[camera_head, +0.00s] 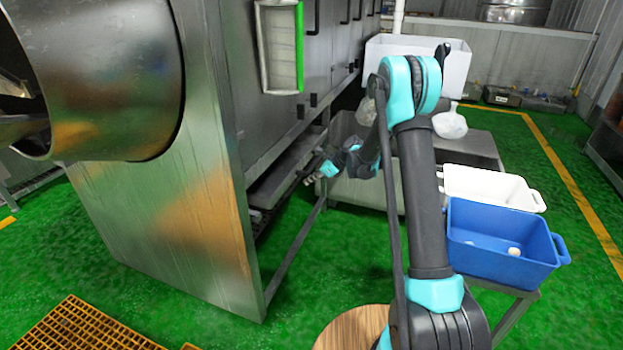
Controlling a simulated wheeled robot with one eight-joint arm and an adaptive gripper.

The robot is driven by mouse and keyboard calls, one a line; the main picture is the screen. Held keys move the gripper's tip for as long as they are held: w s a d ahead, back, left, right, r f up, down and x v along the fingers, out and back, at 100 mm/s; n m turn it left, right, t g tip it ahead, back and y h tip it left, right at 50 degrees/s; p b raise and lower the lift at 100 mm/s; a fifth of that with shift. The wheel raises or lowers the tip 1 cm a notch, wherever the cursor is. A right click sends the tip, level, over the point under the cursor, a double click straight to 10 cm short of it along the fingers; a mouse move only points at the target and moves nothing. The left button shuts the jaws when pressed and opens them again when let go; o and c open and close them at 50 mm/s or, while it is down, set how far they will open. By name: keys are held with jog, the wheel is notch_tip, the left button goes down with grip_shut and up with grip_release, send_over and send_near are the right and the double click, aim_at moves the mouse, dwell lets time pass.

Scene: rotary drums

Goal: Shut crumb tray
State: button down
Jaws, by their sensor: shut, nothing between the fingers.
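What looks like the crumb tray (272,185) is a long, flat grey metal piece low on the side of the large steel drum machine (180,200), below its door panels. It appears to stick out a little from the machine's side; how far is hard to tell. My gripper (312,178) is shut and empty, close to the tray's outer edge and pointing left toward the machine. Whether it touches the tray cannot be told at this size. The tray's far end is dark and partly hidden.
A blue bin (500,262) with small pale items and a white bin (490,186) stand on a low table at right. A grey tub (365,190) is behind my arm. A diagonal machine leg brace (295,245) runs near my gripper.

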aim_at(286, 188)
jog(key=a+f, duration=0.1)
jog(key=a, duration=0.1)
jog(key=w+a+f, duration=0.1)
jog(key=a, duration=0.1)
jog(key=w+a+f, duration=0.1)
jog(key=a+f, duration=0.1)
jog(key=shift+w+a, duration=0.1)
jog(key=shift+a, duration=0.3)
jog(key=shift+w+a, duration=0.15)
jog(key=shift+a, duration=0.3)
jog(key=shift+w+a, duration=0.25)
jog(key=shift+a, duration=0.55)
jog(key=shift+w+a, duration=0.3)
jog(key=shift+a, duration=0.55)
jog(key=shift+w+a, duration=0.25)
jog(key=shift+a, duration=0.65)
